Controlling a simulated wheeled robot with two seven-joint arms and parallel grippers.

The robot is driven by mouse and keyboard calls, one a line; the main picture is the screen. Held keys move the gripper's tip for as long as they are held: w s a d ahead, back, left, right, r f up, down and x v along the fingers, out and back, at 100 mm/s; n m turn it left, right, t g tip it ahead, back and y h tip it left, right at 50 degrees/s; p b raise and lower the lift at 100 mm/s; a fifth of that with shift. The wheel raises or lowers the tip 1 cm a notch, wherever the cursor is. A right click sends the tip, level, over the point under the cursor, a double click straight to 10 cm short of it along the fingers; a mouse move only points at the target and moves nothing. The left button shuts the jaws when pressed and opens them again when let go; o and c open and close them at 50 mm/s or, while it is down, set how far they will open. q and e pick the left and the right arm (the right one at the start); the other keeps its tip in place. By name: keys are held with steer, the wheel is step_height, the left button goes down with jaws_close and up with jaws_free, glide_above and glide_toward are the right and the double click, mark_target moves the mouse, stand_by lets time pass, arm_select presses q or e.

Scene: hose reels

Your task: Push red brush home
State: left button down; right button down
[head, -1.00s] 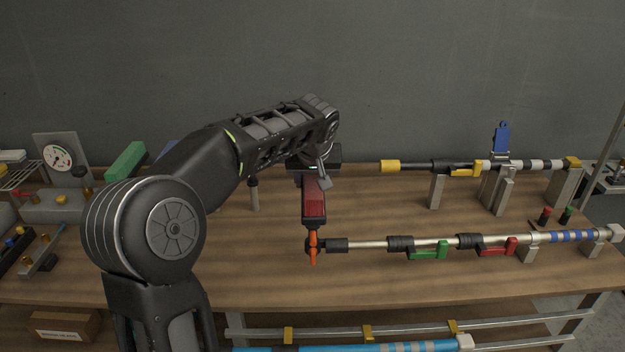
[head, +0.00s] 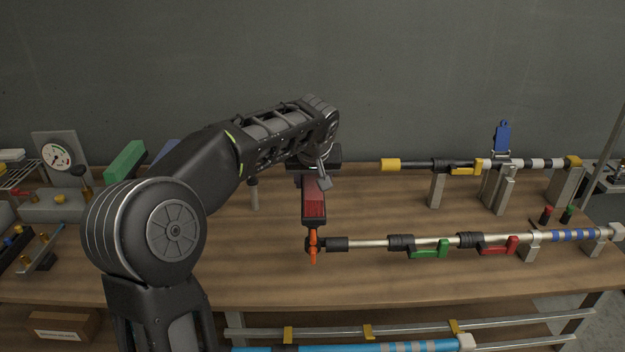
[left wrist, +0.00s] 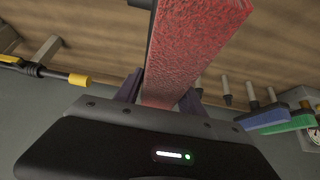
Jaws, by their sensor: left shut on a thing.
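The red brush (head: 314,197) hangs below my left gripper (head: 314,176) in the head view, over the middle of the wooden bench. It is a long block with a red bristly face and a dark casing. In the left wrist view the brush (left wrist: 195,50) runs up from between the two fingers of the gripper (left wrist: 160,97), which are shut on it. Its lower end is close to the orange piece (head: 313,247) at the left end of the front pole; I cannot tell whether they touch. My right gripper is not in view.
The front pole (head: 370,243) has green and red levers. A yellow-tipped pole (head: 415,166) lies on stands behind it. A green brush (left wrist: 293,125) and a blue brush (left wrist: 262,118) sit beside each other. A gauge (head: 56,157) stands at far left. The bench front is clear.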

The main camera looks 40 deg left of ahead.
mark_target(313, 179)
arm_select(q)
steer(key=shift+f+b, duration=1.8)
steer(key=shift+f, duration=0.2)
steer(key=c, duration=0.6)
jaws_free()
steer(key=b+v, duration=0.1)
steer(key=v, duration=0.7)
